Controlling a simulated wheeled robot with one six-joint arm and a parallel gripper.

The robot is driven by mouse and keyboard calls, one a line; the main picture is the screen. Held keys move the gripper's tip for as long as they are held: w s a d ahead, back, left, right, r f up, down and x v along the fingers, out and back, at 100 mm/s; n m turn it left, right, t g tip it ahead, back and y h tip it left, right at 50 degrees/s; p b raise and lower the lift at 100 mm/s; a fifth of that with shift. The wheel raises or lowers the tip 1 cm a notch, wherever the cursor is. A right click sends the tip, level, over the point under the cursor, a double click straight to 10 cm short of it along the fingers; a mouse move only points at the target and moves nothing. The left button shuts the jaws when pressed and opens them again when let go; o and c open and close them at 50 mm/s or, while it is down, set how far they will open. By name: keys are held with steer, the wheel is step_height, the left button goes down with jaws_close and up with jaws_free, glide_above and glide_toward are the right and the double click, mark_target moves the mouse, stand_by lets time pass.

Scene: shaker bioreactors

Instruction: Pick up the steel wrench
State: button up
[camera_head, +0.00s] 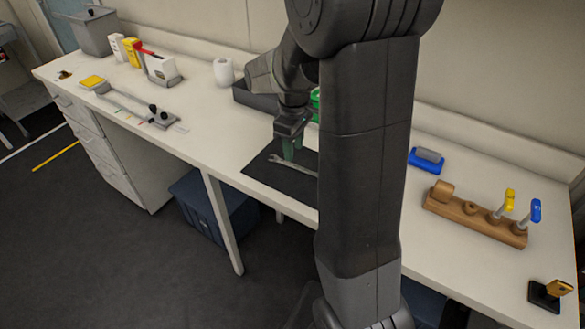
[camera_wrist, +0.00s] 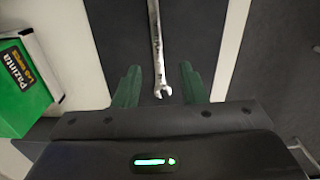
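The steel wrench (camera_head: 301,167) lies on a dark mat (camera_head: 262,170) on the white bench, partly hidden behind my arm in the head view. In the wrist view the wrench (camera_wrist: 156,45) runs down from the top edge, with its open-jaw end between my two green fingers. My gripper (camera_head: 291,150) points down over that end of the wrench. In the wrist view my gripper (camera_wrist: 159,70) is open, with a gap on each side of the wrench. I cannot tell how far above the mat the fingertips are.
A green box (camera_wrist: 22,85) stands left of the mat in the wrist view. A dark open bin (camera_head: 246,97) sits behind my gripper in the head view. A blue block (camera_head: 426,160) and a wooden tool rack (camera_head: 470,215) stand to the right.

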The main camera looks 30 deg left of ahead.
mark_target(297, 166)
steer(key=f, duration=0.4)
steer(key=shift+w+d+f+p, duration=0.1)
steer(key=shift+d+f+p, duration=0.05)
steer(key=shift+d+p, duration=0.2)
steer(key=shift+f, duration=0.4)
steer(key=shift+f, duration=0.1)
jaws_close()
